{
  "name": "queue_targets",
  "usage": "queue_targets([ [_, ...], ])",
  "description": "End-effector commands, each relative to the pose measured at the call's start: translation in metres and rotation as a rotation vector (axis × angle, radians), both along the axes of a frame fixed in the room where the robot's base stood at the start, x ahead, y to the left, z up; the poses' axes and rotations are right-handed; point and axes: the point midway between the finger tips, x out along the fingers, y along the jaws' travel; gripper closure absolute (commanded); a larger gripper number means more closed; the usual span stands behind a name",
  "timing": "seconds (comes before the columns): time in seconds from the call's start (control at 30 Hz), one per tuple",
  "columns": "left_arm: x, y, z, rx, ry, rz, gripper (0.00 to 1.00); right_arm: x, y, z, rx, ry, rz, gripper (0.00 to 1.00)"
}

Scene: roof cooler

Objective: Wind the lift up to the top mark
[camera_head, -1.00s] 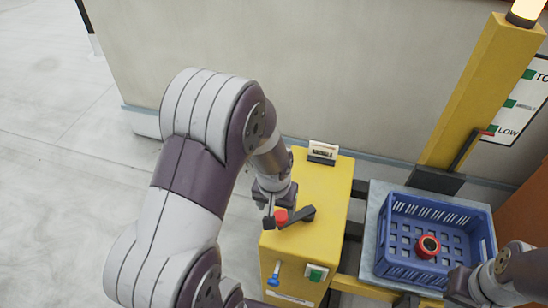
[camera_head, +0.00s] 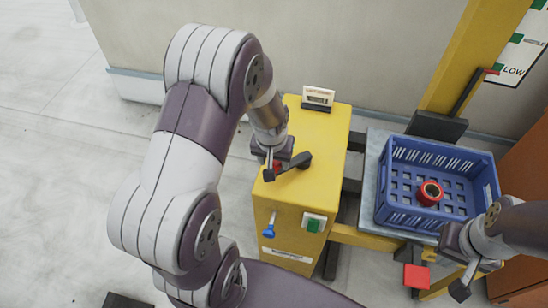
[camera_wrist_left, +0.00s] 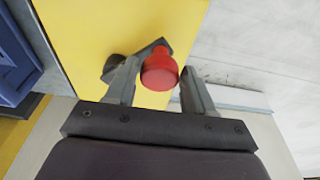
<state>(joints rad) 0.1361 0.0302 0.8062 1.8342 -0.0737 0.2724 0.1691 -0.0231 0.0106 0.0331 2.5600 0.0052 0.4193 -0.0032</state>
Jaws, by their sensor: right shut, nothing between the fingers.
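A yellow winch box (camera_head: 318,135) carries a dark crank arm (camera_head: 297,163) with a red knob (camera_head: 277,165) on top. The lift platform (camera_head: 372,150) bears a blue crate (camera_head: 440,218) with a red ringed item (camera_head: 429,192) inside. A red pointer (camera_head: 490,71) by the yellow mast (camera_head: 455,60) is beside the LOW mark on the board (camera_head: 515,60). My right gripper (camera_head: 462,285) is shut and empty in front of the crate.
A small display (camera_head: 318,98) stands at the back of the box. A green button (camera_head: 314,224) and a blue-tipped lever (camera_head: 269,228) are on its front. A red block (camera_head: 416,277) is below the crate. Floor at left is clear.

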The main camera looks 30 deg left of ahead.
Motion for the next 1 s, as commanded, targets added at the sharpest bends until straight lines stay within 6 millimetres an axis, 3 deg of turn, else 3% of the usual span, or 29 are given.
queue_targets([
  [0.03,0.0,0.0,0.0,0.0,0.0,0.0,0.64,0.0,0.0,0.0,0.0,0.0,0.0,1.0],
  [0.1,0.0,0.0,0.0,0.0,0.0,0.0,0.87,0.0,0.0,0.0,0.0,0.0,0.0,1.0],
  [0.13,0.0,0.0,0.0,0.0,0.0,0.0,0.92,0.0,0.0,0.0,0.0,0.0,0.0,1.0],
  [0.57,-0.009,-0.018,-0.001,0.0,0.003,-0.002,0.92,0.0,0.0,-0.001,0.0,0.0,0.0,1.0],
  [1.0,-0.011,-0.023,-0.002,-0.001,0.005,-0.002,0.92,0.0,0.0,-0.003,0.0,0.0,0.0,1.0],
])
